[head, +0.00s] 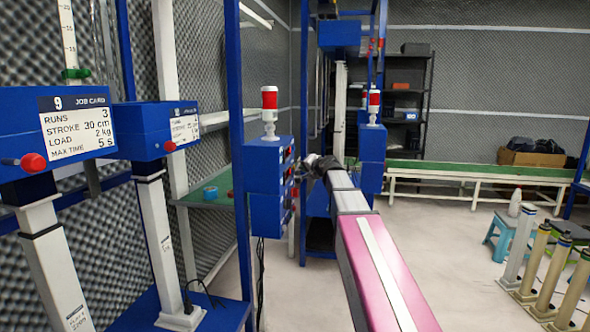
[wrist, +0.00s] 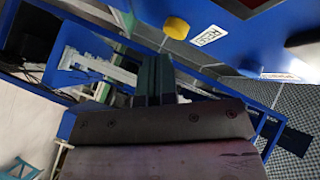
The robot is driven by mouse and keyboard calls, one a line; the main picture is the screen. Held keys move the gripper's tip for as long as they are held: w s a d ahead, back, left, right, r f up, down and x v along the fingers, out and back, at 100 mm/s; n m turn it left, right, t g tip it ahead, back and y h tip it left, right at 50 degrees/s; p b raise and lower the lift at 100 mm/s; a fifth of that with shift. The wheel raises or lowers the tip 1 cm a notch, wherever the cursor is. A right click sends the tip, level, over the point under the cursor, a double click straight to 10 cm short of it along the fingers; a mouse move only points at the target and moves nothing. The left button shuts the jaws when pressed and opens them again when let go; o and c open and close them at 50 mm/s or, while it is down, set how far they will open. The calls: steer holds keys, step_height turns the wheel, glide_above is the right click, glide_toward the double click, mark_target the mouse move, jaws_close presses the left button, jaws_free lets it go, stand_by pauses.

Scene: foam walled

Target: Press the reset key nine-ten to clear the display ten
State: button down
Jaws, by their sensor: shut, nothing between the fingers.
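In the wrist view a round yellow key (wrist: 176,27) stands out from a blue panel, beside a white label (wrist: 209,36) with partly readable letters like "RESE". A dark red-edged piece, perhaps a display, is cut off at the top; no digits can be read. My gripper (wrist: 157,62) is shut and empty, its fingertips just below and left of the yellow key in the picture. Contact cannot be judged. In the head view my gripper (head: 318,163) is by the right side of the blue control boxes (head: 266,170), whose key faces are mostly hidden.
A red beacon (head: 269,110) tops the boxes, close to a blue post (head: 237,150). Another blue box with a beacon (head: 374,105) stands just right of my arm. Job-card stations (head: 75,125) line the left. Several pale posts (head: 518,247) stand at right; floor between is clear.

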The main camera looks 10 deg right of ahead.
stand_by(0.7)
steer(key=shift+w+a, duration=0.15)
steer(key=shift+a, duration=0.25)
steer(key=shift+w+a, duration=0.15)
steer(key=shift+a, duration=0.3)
stand_by(0.7)
steer(key=shift+d, duration=0.2)
steer(key=shift+s+d, duration=0.3)
steer(key=shift+d, duration=0.35)
steer(key=d, duration=0.1)
steer(key=s+d, duration=0.1)
steer(key=d, duration=0.2)
steer(key=shift+s+d, duration=0.25)
steer(key=shift+d, duration=0.15)
stand_by(0.7)
